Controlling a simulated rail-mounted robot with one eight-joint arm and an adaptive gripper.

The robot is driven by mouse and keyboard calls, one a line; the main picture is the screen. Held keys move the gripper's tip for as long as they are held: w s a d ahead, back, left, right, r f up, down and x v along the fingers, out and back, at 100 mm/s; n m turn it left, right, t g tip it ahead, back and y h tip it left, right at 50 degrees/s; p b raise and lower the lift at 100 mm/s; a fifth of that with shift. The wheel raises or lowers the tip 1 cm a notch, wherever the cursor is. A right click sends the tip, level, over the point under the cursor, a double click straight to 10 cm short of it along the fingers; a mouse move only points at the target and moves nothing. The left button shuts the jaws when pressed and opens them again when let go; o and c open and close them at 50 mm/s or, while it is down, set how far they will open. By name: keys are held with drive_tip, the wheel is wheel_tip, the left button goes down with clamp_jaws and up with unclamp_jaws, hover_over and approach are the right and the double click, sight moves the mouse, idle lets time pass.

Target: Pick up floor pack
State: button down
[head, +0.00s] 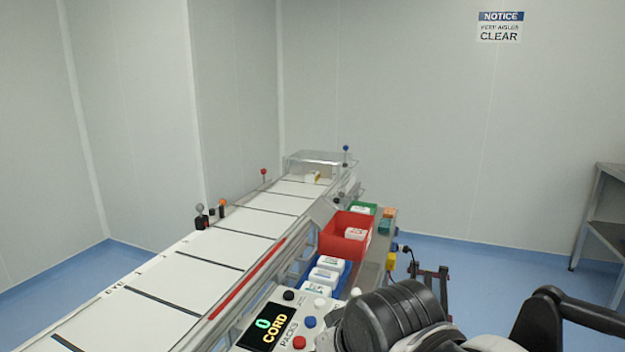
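I see no pack on the visible parts of the blue floor (490,260). White packs (325,277) with printed labels lie in a blue bin (346,275) beside the conveyor. Another white pack (355,233) lies in a red bin (333,238) just behind it. Dark and grey parts of my arm fill the lower right and hide the floor there. My gripper's fingers are not in view.
A long conveyor (220,247) with white panels runs from lower left to a clear-covered end. A control panel with a green display (271,326) and buttons stands in front. A grey shelf (604,205) stands at right. Open floor lies between the bins and shelf.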

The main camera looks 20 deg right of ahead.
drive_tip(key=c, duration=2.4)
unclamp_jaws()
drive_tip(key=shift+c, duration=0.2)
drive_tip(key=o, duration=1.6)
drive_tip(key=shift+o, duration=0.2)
